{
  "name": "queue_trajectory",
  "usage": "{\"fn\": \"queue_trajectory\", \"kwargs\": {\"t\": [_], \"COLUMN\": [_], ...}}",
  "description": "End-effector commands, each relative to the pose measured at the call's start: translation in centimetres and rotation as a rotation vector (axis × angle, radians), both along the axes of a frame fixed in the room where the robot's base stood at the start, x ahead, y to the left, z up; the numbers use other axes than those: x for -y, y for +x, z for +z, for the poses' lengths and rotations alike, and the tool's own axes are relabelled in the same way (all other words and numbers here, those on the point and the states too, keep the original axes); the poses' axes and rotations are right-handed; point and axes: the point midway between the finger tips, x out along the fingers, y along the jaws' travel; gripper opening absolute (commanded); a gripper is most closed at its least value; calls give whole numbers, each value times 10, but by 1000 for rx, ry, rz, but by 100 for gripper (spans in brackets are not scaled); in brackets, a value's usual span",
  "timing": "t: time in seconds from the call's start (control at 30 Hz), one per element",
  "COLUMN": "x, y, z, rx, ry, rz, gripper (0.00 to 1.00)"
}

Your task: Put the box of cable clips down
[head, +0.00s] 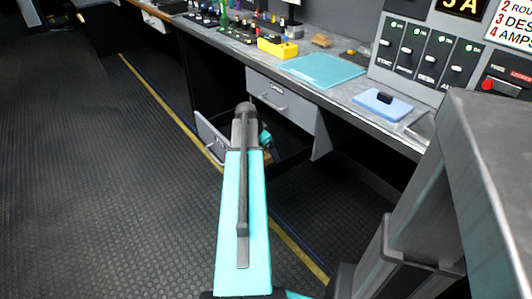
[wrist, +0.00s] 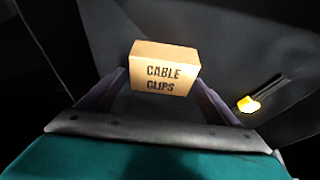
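The box of cable clips (wrist: 162,70) is a small tan carton with dark "CABLE CLIPS" lettering. In the wrist view it sits between the two dark fingers of my gripper (wrist: 161,80), which press against its left and right sides. The lettered face points toward the wrist camera. Nothing shows under the box. In the head view my teal arm reaches forward below the desk edge, and its upper link hides most of the gripper.
A long desk (head: 345,92) runs along the right, with a grey drawer (head: 283,103) under it. On it are a yellow bin (head: 277,48), a teal mat (head: 325,70) and a blue pad (head: 383,103). A grey lettered panel (head: 212,137) stands low beside my arm. Floor at left is clear.

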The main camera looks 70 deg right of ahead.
Motion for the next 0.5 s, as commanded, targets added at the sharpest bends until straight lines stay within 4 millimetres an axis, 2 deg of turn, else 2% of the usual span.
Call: {"fn": "queue_trajectory", "kwargs": {"t": [0.27, 0.5], "x": [0, -4], "y": [0, 2], "z": [1, 16], "rx": [0, 1], "ry": [0, -2], "rz": [0, 1], "gripper": [85, 85]}}
